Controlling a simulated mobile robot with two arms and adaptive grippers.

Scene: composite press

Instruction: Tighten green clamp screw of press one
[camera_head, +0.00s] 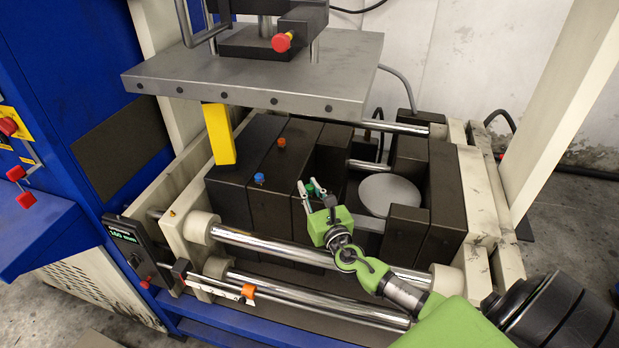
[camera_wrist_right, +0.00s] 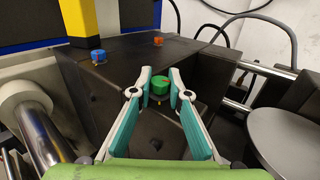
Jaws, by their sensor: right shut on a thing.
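The green clamp screw (camera_wrist_right: 160,85) stands on a black block of the press, with a small red mark on its top and a brass stem below. It also shows small in the head view (camera_head: 309,187), partly behind the fingers. My right gripper (camera_wrist_right: 160,84) has its two teal-lined fingertips on either side of the screw and is shut on it. In the head view my right gripper (camera_head: 313,188) reaches in from the lower right over the press (camera_head: 230,190). My left gripper is in neither view.
A blue screw (camera_head: 259,178) and an orange screw (camera_head: 281,142) stand on neighbouring black blocks. A yellow bar (camera_head: 219,135) and a grey plate (camera_head: 250,80) overhang the back. Chrome rods (camera_head: 290,248) cross in front. A grey disc (camera_head: 390,194) lies to the right.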

